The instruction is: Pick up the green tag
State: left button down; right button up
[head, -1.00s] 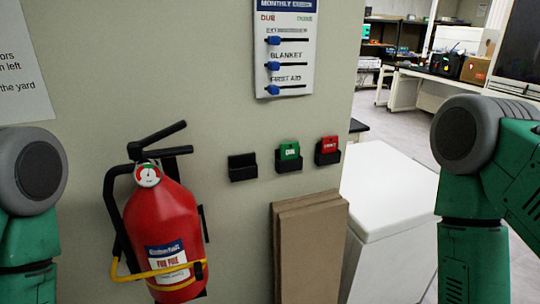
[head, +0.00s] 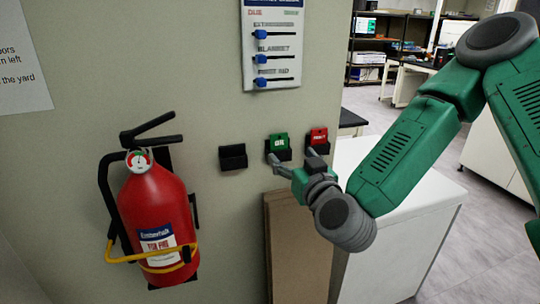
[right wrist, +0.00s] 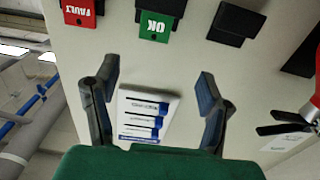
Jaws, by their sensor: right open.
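The green tag (head: 278,142) sits in the middle black wall holder, between an empty holder and the red tag's holder. It reads "OK" in the right wrist view (right wrist: 155,25), where it appears upside down near the top. My right gripper (head: 291,158) is close to the wall, just below and in front of the green tag in the head view. Its two fingers (right wrist: 154,84) are spread with nothing between them, and the tag lies beyond their tips. My left gripper is out of view.
The red "FAULT" tag (head: 318,136) is in the holder to the right. An empty holder (head: 233,157) is at left. A fire extinguisher (head: 160,220) hangs further left. Brown boards (head: 300,250) lean below the holders, beside a white cabinet (head: 420,215). A slider board (head: 272,50) hangs above.

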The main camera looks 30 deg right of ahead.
aim_at(280, 137)
jog(key=x, duration=0.3)
jog(key=d+p+x, duration=0.1)
jog(key=x, duration=0.2)
jog(key=shift+s+f, duration=0.15)
jog(key=x, duration=0.5)
jog(key=shift+a, duration=0.15)
jog(key=shift+s, duration=0.1)
jog(key=c, duration=0.9)
